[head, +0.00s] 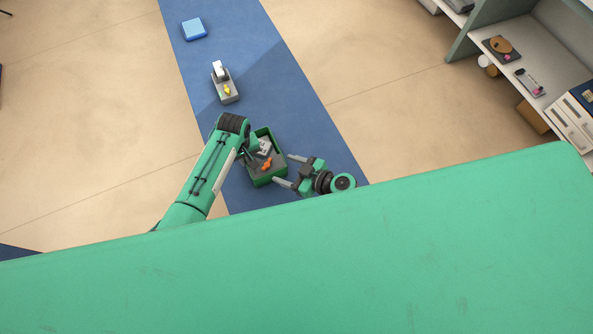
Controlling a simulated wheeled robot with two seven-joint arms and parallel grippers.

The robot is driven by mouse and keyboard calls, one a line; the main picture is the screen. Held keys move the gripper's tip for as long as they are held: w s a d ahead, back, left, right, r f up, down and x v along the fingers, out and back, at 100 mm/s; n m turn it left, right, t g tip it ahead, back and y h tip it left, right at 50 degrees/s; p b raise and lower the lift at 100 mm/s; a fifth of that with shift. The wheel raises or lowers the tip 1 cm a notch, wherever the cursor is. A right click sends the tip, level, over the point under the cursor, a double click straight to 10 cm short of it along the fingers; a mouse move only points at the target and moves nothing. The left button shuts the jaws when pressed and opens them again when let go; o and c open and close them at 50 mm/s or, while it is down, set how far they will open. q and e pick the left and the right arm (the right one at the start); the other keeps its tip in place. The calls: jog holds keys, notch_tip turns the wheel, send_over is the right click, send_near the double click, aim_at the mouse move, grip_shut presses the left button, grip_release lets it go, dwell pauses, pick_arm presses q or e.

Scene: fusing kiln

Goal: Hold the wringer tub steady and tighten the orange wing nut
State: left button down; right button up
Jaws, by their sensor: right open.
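The wringer tub (268,181) is a small dark green open box on the blue floor strip, near the middle of the head view. Grey parts show inside it. The orange wing nut (266,164) shows inside, toward the near part of the tub. My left gripper (252,148) reaches down at the tub's left side. Its arm hides most of its fingers, so whether they touch the tub or are open cannot be told. My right gripper (281,168) is open at the tub's right side, its two fingers pointing left toward the tub's wall. Contact cannot be told.
A grey block with a yellow piece (227,91) and a blue box (194,29) lie farther up the blue strip. A shelf unit (495,65) with several items stands at the upper right. The tan floor on both sides of the strip is mostly clear.

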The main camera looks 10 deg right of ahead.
aim_at(268, 164)
jog(key=shift+v, duration=1.7)
jog(key=shift+s+d+r, duration=0.1)
jog(key=shift+d, duration=0.05)
jog(key=x, duration=1.1)
jog(key=shift+s, duration=0.1)
jog(key=shift+c, duration=0.3)
jog(key=c, duration=0.9)
jog(key=shift+h, duration=0.3)
jog(key=shift+c, duration=0.2)
